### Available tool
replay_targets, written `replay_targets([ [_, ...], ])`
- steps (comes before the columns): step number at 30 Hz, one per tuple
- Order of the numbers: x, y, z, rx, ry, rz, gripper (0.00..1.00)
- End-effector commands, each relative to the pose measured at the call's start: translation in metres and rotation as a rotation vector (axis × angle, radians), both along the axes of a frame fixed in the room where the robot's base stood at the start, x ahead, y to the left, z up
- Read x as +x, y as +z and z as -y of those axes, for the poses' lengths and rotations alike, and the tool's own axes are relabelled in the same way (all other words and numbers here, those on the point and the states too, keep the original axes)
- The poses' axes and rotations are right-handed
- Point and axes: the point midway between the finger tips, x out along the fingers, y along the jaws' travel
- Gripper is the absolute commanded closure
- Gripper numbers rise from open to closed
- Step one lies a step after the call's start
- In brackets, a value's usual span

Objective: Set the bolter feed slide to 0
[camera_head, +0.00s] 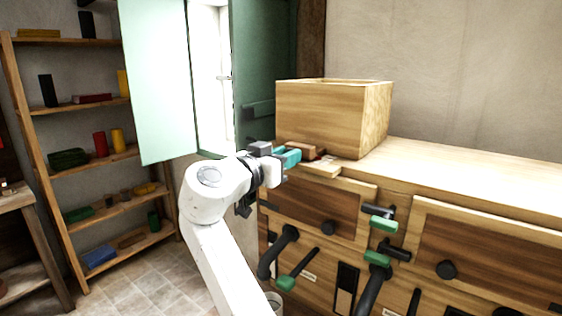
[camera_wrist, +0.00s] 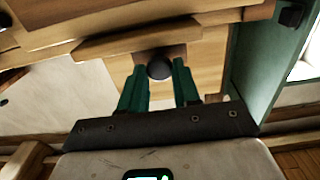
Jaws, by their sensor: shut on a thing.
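My gripper (camera_head: 290,158) is at the left end of the wooden chest's top, below the big wooden box. In the wrist view its two teal fingers (camera_wrist: 159,68) are closed on either side of a dark round knob (camera_wrist: 159,71). The knob sits on the end of a wooden piece (camera_wrist: 140,53), which looks like the bolter feed slide. In the head view a reddish-brown block (camera_head: 301,148) shows just beyond the fingers; the knob is hidden there. I cannot read any scale or 0 mark.
The wooden box (camera_head: 318,118) stands on the chest top (camera_head: 462,178). Levers with green grips (camera_head: 384,224) and dark drawer knobs (camera_head: 446,269) stick out from the chest front. A green shutter (camera_head: 158,80) stands open behind my arm. Shelves (camera_head: 100,205) stand at the left.

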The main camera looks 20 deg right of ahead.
Motion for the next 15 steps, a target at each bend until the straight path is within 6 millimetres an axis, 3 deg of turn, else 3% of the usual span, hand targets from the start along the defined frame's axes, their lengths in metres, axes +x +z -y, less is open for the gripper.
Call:
replay_targets([
  [6, 0.022, -0.003, 0.030, -0.001, 0.001, 0.005, 1.00],
  [15, 0.031, 0.002, 0.042, -0.002, 0.004, 0.003, 1.00],
])
